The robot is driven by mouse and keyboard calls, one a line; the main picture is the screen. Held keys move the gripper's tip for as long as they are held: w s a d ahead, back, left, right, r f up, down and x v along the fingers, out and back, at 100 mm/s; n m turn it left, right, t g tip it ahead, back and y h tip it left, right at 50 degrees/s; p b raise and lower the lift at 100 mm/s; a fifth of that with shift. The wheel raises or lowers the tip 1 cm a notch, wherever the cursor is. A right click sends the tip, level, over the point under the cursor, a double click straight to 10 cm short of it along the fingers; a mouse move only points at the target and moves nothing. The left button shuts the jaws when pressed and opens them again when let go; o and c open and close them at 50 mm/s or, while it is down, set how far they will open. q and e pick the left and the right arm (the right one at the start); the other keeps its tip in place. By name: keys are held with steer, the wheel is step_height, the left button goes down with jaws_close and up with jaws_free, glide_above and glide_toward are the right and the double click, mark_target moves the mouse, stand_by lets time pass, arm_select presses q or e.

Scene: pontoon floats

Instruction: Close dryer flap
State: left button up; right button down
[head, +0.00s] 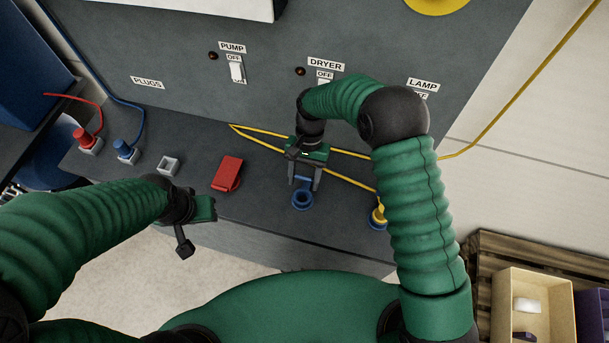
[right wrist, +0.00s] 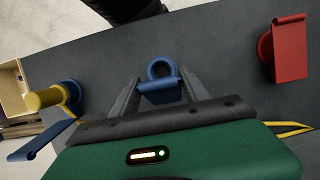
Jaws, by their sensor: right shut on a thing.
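The blue dryer socket (head: 302,200) sits on the grey ledge below the DRYER label. Its round mouth (right wrist: 161,68) is uncovered in the right wrist view. The blue flap (right wrist: 160,94) stands off the mouth, on the side nearest my gripper. My right gripper (head: 304,183) is over the socket and shut on the flap, with a finger at each side of it in the right wrist view (right wrist: 158,84). In the head view the gripper mostly hides the flap. My left gripper (head: 194,222) hangs at the ledge's front edge, away from the socket; its jaws are unclear.
A red flap (head: 227,173) covers the socket to the left. A yellow plug (head: 378,216) is in the socket to the right, and its yellow cable (head: 262,143) runs behind my right gripper. A grey empty socket (head: 168,165), blue plug (head: 124,150) and red plug (head: 86,138) are farther left.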

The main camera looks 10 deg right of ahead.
steer(key=shift+s+a+f+t+h+b, duration=0.2)
steer(key=shift+s+f+t, duration=0.1)
steer(key=shift+t, duration=0.25)
steer(key=shift+s+a+f+t+h+b, duration=0.1)
steer(key=shift+s+f+t+h+b, duration=0.15)
steer(key=shift+t, duration=0.3)
steer(key=shift+s+a+f+b, duration=0.2)
steer(key=shift+s+f+b, duration=0.05)
steer(key=shift+s+f, duration=0.35)
steer(key=shift+s+a+f+b, duration=0.15)
steer(key=shift+s+f+b, duration=0.1)
steer(key=shift+s+f, duration=0.3)
steer(key=shift+f, duration=0.1)
steer(key=c, duration=0.9)
jaws_free()
steer(key=o, duration=0.3)
steer(key=shift+w, duration=0.15)
steer(key=shift+o, duration=0.2)
